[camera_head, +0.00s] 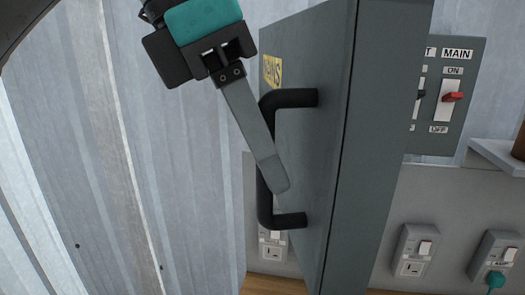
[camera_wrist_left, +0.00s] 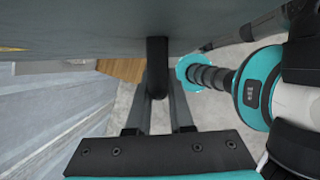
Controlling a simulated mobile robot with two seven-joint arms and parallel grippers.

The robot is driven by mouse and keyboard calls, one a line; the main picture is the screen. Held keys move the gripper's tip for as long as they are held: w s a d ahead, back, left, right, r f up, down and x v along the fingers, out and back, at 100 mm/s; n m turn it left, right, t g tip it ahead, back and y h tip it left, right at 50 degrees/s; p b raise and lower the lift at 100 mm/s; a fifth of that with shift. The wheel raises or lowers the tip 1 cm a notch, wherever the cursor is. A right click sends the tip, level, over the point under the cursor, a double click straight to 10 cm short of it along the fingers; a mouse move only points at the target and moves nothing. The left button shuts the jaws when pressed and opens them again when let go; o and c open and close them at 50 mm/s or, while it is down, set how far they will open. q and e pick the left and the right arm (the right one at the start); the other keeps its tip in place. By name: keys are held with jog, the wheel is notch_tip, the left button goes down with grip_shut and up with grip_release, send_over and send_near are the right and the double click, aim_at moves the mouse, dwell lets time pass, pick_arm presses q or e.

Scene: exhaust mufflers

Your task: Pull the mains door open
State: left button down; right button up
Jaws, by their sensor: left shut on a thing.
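The mains door (camera_head: 330,130) is a grey panel that stands open, swung out from the wall and seen nearly edge-on in the head view. A black bar handle (camera_head: 266,205) runs up and down on its left-facing side, under a yellow label (camera_head: 272,70). My left gripper (camera_head: 275,178) reaches down from the upper left and is shut on the handle. In the left wrist view the handle (camera_wrist_left: 157,80) sits between the two fingers (camera_wrist_left: 157,108), with the door face (camera_wrist_left: 150,25) above. My right gripper is in neither view.
Behind the door, a switch panel (camera_head: 470,75) labelled MAIN carries a red switch (camera_head: 453,97). Wall sockets (camera_head: 413,252) sit below, one with a teal plug (camera_head: 495,280). A small shelf (camera_head: 497,155) juts out at right. Corrugated wall (camera_head: 120,190) fills the left.

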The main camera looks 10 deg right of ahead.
pick_arm(q)
jog(key=c, duration=0.8)
grip_release()
jog(key=p+v, duration=0.2)
jog(key=v, duration=1.3)
jog(key=shift+r, duration=0.15)
